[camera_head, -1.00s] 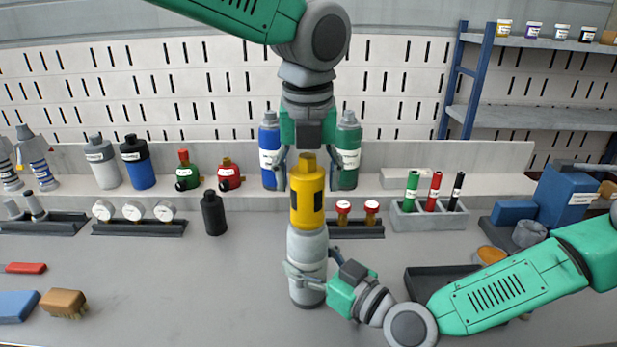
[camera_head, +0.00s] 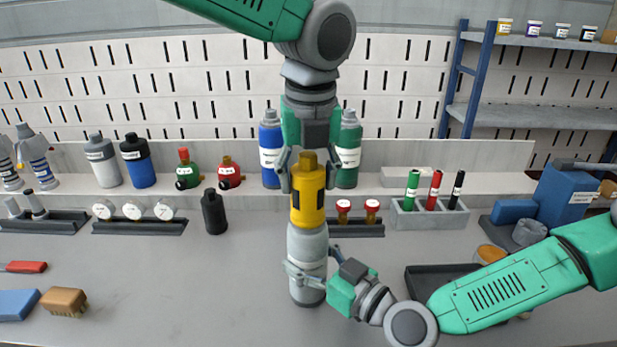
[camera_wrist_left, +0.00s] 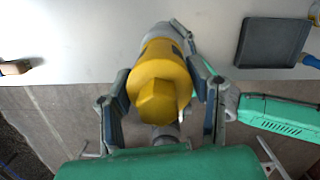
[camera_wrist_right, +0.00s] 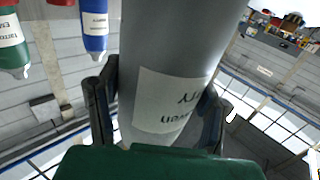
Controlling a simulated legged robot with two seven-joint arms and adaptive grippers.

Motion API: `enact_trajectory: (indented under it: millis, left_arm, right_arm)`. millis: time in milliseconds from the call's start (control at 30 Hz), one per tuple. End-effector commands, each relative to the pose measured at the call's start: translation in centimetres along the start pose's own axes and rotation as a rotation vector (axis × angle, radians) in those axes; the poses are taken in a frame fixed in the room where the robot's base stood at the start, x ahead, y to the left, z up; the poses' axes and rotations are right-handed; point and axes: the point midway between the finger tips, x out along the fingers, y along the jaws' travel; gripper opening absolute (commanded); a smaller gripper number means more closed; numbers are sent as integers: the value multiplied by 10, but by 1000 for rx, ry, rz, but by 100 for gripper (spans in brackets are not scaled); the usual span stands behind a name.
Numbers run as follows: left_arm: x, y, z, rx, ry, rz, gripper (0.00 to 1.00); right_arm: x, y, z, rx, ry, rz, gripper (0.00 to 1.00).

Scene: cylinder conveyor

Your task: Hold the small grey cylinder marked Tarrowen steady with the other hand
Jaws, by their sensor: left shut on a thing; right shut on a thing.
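The small grey cylinder (camera_head: 307,248) stands upright on the bench in the middle of the head view. My right gripper (camera_head: 311,272) is shut around its lower body from the right. The right wrist view shows the grey cylinder (camera_wrist_right: 178,60) between the fingers, with a white label that is upside down and only partly readable. A yellow part (camera_head: 308,205) with dark patches sits upright on top of the cylinder. My left gripper (camera_head: 308,180) is shut on its upper part from above. The left wrist view shows the yellow part (camera_wrist_left: 160,75) between both fingers.
A dark tray (camera_head: 430,284) lies to the right, partly behind my right arm. A black bottle (camera_head: 214,212), gauges in a rack (camera_head: 140,227) and blue and green cylinders (camera_head: 348,150) stand behind. A brush (camera_head: 64,300) lies at left.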

Motion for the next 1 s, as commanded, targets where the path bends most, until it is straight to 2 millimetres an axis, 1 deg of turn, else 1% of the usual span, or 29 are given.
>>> enact_trajectory:
  millis: [100,233,300,567,633,800,900,1000]
  left_arm:
    - [0,-1,0,-193,-3,32,6]
    - [0,0,0,-333,-3,51,6]
    - [0,0,0,-359,-2,54,6]
    - [0,0,0,-366,-1,55,6]
    - [0,0,0,-415,-1,63,6]
    - [-1,0,0,-689,-4,105,6]
    - [-1,0,0,-817,-4,124,6]
    - [-1,0,0,-874,-2,131,6]
  right_arm:
    - [0,0,-1,0,2,0,26]
    - [0,0,-1,0,2,0,26]
    - [0,0,-1,0,1,0,26]
    - [1,0,-1,-1,1,-1,26]
    - [1,-1,-1,0,1,-1,26]
    - [0,-1,-1,0,1,-1,26]
    - [0,-1,-1,0,1,-1,26]
    - [0,-1,-1,-1,1,-1,26]
